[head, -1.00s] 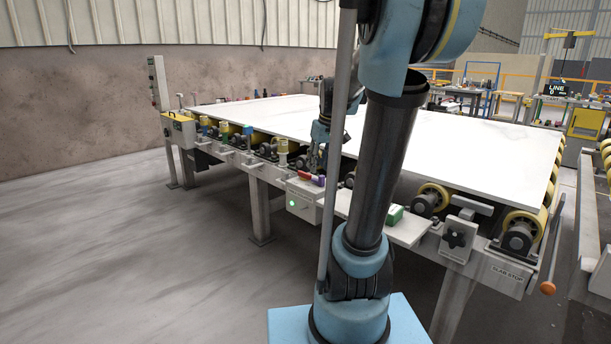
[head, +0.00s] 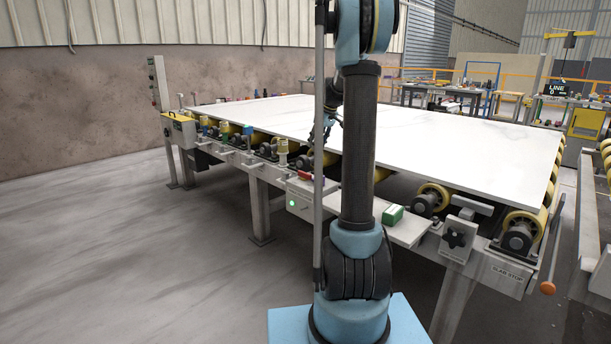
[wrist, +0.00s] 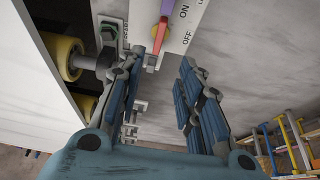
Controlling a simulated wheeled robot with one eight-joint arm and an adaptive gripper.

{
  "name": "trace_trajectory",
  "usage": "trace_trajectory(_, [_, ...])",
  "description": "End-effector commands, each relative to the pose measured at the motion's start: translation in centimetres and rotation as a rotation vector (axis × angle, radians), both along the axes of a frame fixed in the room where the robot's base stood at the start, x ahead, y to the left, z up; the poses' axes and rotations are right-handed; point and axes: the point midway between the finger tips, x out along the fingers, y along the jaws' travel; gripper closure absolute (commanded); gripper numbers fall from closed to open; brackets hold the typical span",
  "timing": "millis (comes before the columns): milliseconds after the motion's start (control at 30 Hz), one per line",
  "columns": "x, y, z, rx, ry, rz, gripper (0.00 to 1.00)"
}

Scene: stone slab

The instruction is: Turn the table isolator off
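The table isolator is a pale grey box (head: 299,207) with a green light, on the near side of the slab table in the head view. A red handle (head: 305,175) shows at its top. In the wrist view its panel (wrist: 203,12) carries the words ON and OFF. In the head view my gripper (head: 322,132) is above the box, partly hidden by my arm.
A large white slab (head: 450,140) lies on rollers behind the box. A green-and-white box (head: 393,215) sits on a shelf to the right. A black knob (head: 456,239) is further right. Open floor (head: 120,250) lies at left.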

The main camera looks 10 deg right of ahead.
Motion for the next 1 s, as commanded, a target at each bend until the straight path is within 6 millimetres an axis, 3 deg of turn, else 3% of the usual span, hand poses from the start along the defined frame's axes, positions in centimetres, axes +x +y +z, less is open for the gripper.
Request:
trace_trajectory(167, [0.6,0.4,-1.5,-0.001,0.0,0.002,0.67])
trace_trajectory(1000, [4.8,3.5,-14.2,0.0,0.0,0.001,0.67])
